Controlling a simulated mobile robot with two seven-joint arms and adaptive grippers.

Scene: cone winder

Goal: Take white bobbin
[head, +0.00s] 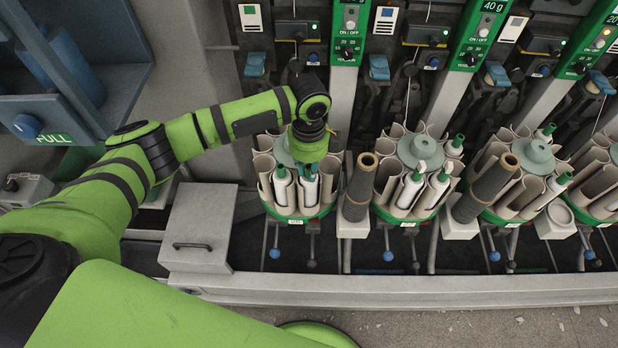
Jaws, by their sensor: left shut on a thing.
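My left gripper (309,163) points down over the leftmost round magazine (296,219) and is shut on the top of a white bobbin (309,190). The bobbin stands upright in a front slot of that magazine. Its tip is hidden by the gripper. A second white bobbin with a green tip (283,188) stands just left of it. More white bobbins (408,192) with green tips stand in the middle magazine (401,219). My right gripper is not in view.
Dark cones (358,186) on white blocks stand between the magazines. A grey box with a handle (198,228) is at the left. Green control panels (350,32) rise behind. A blue-grey bin (82,60) is at the upper left. A pale ledge (400,290) runs along the front.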

